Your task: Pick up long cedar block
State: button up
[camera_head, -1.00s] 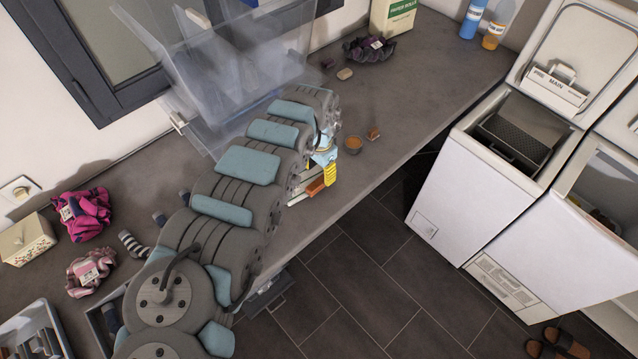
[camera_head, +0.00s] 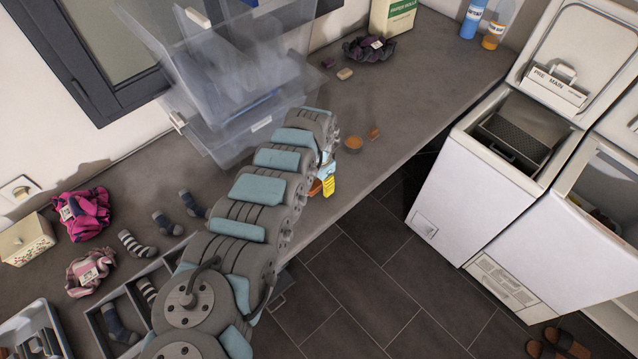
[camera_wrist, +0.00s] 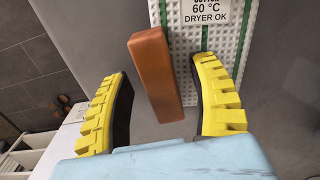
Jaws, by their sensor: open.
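The long cedar block (camera_wrist: 155,75) is a plain reddish-brown bar. In the wrist view it lies lengthwise between the two yellow ridged fingers of my gripper (camera_wrist: 161,70), with a gap on each side. The fingers are spread open and do not visibly touch it. Its near end comes close to my pale blue gripper body. In the head view only a bit of orange-brown (camera_head: 315,187) shows beside my yellow finger (camera_head: 328,187), near the counter's front edge; my arm hides the rest.
Clear plastic bins (camera_head: 225,130) stand behind my arm.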

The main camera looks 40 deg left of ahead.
jog(key=shift+c, duration=0.3)
jog(key=c, duration=0.9)
jog(key=shift+c, duration=0.2)
jog(key=shift+r, duration=0.2)
